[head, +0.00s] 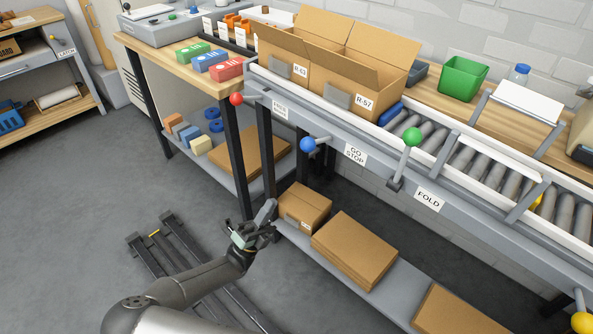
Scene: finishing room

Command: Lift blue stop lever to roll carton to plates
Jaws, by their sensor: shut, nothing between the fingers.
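The blue stop lever (308,144) has a round blue knob on a short arm at the conveyor's front rail, left of the GO STOP label (355,155). Two open cartons stand on the conveyor's left end: carton R-63 (292,72) and carton R-57 (362,102). A blue piece (391,114) shows on the rollers just right of carton R-57. The folding plates (516,105) stand over the rollers on the right, near the FOLD label (429,200). My gripper (262,235) is shut and empty, low in front of the lower shelf, below and left of the blue lever, not touching it.
A red knob (236,99) and a green-knobbed lever (412,137) flank the blue one. A yellow knob (584,322) is at bottom right. Flat cartons (354,248) and a small box (304,207) lie on the lower shelf (383,295). Open floor (75,220) is on the left.

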